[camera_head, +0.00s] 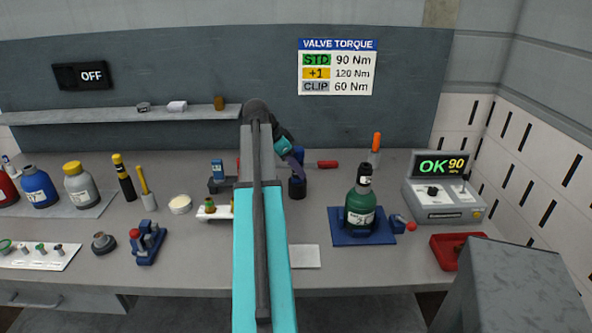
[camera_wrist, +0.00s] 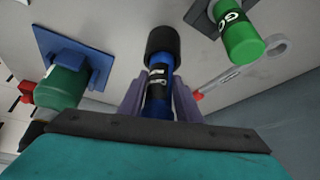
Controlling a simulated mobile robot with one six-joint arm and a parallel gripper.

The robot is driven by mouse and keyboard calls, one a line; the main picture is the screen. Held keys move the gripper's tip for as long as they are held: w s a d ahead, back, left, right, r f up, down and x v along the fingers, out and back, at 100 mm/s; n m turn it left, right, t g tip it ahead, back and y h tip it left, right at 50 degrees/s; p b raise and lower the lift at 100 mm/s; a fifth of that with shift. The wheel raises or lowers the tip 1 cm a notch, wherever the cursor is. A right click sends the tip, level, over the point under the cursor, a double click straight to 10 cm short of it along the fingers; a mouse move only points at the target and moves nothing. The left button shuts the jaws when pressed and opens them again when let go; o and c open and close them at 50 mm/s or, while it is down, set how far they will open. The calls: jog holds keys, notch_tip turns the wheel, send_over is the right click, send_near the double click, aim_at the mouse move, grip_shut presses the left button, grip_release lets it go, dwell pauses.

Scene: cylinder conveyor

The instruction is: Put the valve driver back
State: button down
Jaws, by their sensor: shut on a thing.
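The valve driver (camera_wrist: 160,75), a blue body with a black band and a wide black head, is held between the two grey-purple fingers of my gripper (camera_wrist: 158,98) in the wrist view. In the head view my gripper (camera_head: 297,160) is behind my arm, and the driver's black head (camera_head: 297,188) points down at the bench. I cannot tell whether the head touches the bench. A green cylinder (camera_head: 360,210) with a black valve top stands upright on a blue base (camera_head: 342,238), to the right of the driver.
The tester (camera_head: 442,200) at the right reads OK 90. A red tray (camera_head: 447,250) lies in front of it. An orange-handled tool (camera_head: 376,145) stands behind the green cylinder. A white pad (camera_head: 305,257) lies at the front. Several bottles and tools fill the left side.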

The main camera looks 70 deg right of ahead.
jog(key=shift+f, duration=0.25)
jog(key=c, duration=1.2)
grip_release()
jog(key=shift+f, duration=0.1)
notch_tip(320, 180, up, 6)
jog(key=p, duration=0.3)
jog(key=shift+w, duration=0.2)
